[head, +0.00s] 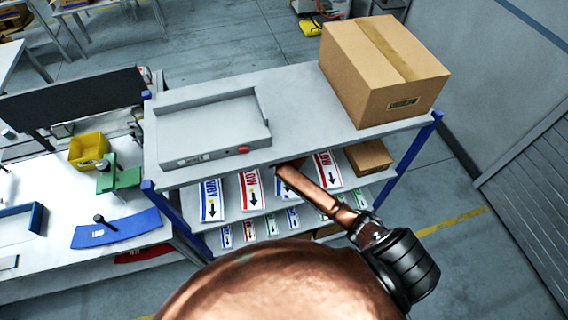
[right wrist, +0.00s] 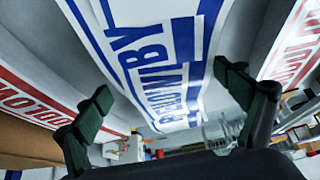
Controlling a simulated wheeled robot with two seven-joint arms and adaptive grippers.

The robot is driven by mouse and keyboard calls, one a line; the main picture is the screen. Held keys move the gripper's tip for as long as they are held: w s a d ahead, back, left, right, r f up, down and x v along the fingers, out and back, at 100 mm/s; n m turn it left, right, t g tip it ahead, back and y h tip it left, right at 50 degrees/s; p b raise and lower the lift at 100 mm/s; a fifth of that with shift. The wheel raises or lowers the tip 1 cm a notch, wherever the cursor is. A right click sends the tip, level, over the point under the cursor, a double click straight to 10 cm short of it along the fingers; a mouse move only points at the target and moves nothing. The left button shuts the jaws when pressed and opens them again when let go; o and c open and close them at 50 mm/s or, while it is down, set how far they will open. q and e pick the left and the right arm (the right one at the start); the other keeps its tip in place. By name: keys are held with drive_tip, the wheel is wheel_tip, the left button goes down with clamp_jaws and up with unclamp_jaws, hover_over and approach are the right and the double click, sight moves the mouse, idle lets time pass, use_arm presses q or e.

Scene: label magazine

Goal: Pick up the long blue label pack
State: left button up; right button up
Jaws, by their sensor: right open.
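A long white and blue label pack (right wrist: 160,50) fills the middle of the right wrist view, with large blue lettering. My right gripper (right wrist: 164,83) is open, one dark green finger on each side of this pack; I cannot tell whether they touch it. In the head view, my copper-coloured right arm reaches to the shelf between two long red packs and hides its gripper and the spot there. Another long blue pack (head: 211,200) is at the left end of that shelf. My left gripper is not in view.
Long red packs flank the blue one, at left (right wrist: 35,100) and right (right wrist: 295,48). The rack's top board (head: 290,100) overhangs the packs and carries a grey tray (head: 205,130) and a cardboard box (head: 380,75). Small packs (head: 293,218) sit on a lower shelf.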

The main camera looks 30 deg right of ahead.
drive_tip(key=c, duration=1.8)
drive_tip(key=shift+r, duration=0.1)
